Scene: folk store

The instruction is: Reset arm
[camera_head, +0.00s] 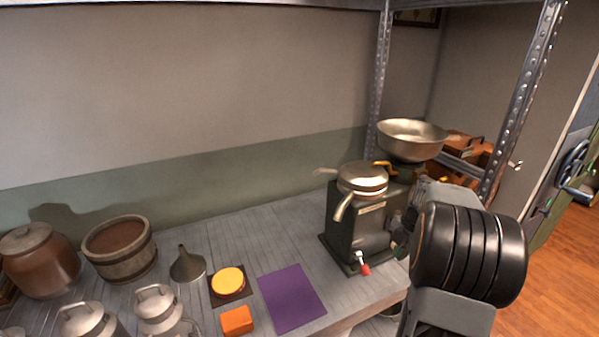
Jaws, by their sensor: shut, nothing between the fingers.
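My arm shows at the right edge of the shelf, with a thick black ribbed joint and grey links, in front of the right side of a dark green machine. I cannot make out my gripper's fingers. A small dark part beside the joint, against the machine, is too unclear to name.
The machine (345,225) has a metal bowl (412,137), spouts and a red-tipped handle (364,269). A purple mat (291,298), yellow disc (228,281), orange block (236,320), funnel (187,265), wooden tub (119,252), brown pot (40,262) and metal cans (157,309) stand left.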

